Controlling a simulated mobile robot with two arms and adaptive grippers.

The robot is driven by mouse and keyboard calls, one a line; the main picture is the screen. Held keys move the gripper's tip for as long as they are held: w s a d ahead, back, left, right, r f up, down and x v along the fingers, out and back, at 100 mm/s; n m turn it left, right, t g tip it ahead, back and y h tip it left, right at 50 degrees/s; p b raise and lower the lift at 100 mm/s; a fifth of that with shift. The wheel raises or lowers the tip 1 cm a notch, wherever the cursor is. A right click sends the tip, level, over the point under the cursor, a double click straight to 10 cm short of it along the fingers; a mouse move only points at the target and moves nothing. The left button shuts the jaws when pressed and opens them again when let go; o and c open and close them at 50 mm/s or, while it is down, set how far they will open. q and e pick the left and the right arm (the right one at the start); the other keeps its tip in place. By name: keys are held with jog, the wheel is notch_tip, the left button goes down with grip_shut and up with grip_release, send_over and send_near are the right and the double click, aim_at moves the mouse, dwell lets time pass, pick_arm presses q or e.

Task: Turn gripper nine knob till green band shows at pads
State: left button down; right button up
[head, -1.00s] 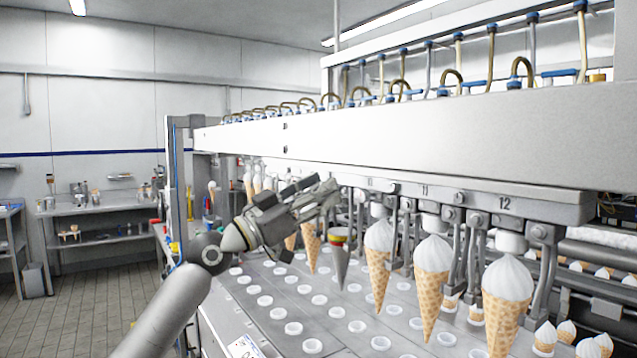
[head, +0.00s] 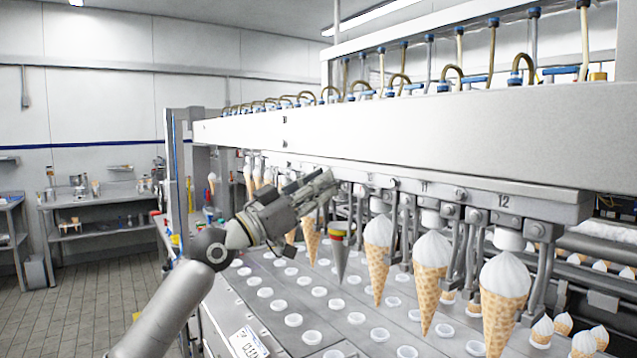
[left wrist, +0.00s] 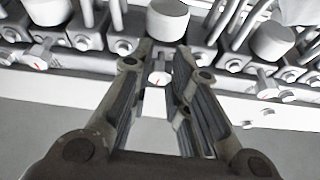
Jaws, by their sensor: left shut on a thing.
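My left gripper (head: 328,186) reaches up to the front of the cone gripper rail, left of the plates marked 11 and 12. In the left wrist view its two fingers (left wrist: 158,70) close on a small pale knob (left wrist: 158,79) with a red mark. Just right of and below the gripper in the head view hangs a grey test cone (head: 339,258) with a coloured band (head: 338,235) near its top. Red, yellow and some green show there, but they are small. The pads at the cone and the plate number behind my fingers cannot be made out. My right gripper is out of view.
Ice cream cones (head: 432,280) hang in a row on both sides of the grey cone. Below is a grey deck (head: 260,325) with several white round cups. More knobs (left wrist: 123,46) sit close on either side of the held one.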

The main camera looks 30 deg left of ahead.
pick_arm(q)
jog(key=shift+n+y+p, duration=0.6)
jog(key=shift+n+p, duration=0.25)
jog(key=shift+n, duration=0.25)
jog(key=c, duration=1.3)
grip_release()
jog(key=shift+c, duration=0.2)
jog(key=v, duration=1.2)
jog(key=shift+f, duration=0.2)
